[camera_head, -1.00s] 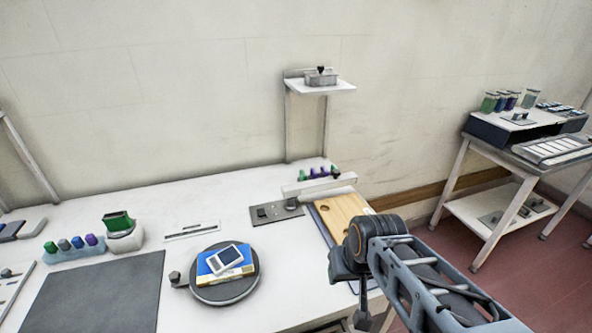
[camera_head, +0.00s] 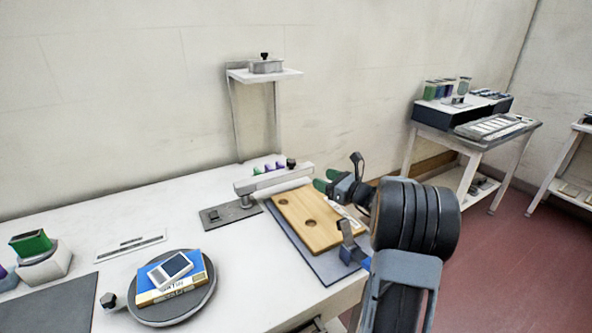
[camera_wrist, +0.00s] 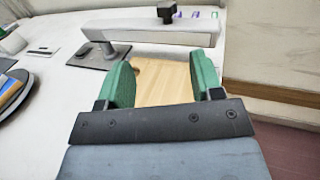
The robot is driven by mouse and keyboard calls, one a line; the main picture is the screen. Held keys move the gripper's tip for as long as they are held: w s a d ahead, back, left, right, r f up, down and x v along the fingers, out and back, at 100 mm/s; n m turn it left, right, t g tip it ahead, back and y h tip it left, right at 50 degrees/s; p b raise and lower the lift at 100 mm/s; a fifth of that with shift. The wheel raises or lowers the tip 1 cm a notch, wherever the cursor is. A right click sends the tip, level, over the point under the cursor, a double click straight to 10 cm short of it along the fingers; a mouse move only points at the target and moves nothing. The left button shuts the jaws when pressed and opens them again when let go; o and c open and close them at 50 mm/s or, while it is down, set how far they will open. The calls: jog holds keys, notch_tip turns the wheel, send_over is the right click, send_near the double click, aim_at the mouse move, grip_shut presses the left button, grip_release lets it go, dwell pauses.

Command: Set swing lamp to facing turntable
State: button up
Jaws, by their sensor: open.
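The swing lamp is a pale bar (camera_head: 275,179) on a post and dark base plate (camera_head: 228,215); a black knob tops its right end. The bar points right, away from the round turntable (camera_head: 205,299) at front left. The bar also crosses the top of the wrist view (camera_wrist: 150,30), its knob (camera_wrist: 167,13) beyond the finger gap. My gripper (camera_head: 322,180) is at the bar's right end, partly hidden by my arm. In the wrist view its green fingers (camera_wrist: 163,82) are apart and empty, with the bar beyond them; I cannot tell whether they touch it.
A wooden board (camera_head: 315,222) with holes lies on a dark mat below the bar. A blue-and-yellow box (camera_head: 195,280) and a white device lie on the turntable. A post-mounted shelf (camera_head: 265,75) stands behind. A side table (camera_head: 470,135) stands at back right.

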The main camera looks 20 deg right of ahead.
aim_at(295, 164)
jog(key=shift+w+d, duration=0.15)
jog(key=shift+w, duration=0.3)
jog(key=shift+m, duration=0.3)
jog(key=p+x, duration=0.1)
jog(key=x, duration=1.1)
jog(key=shift+w, duration=0.35)
grip_shut()
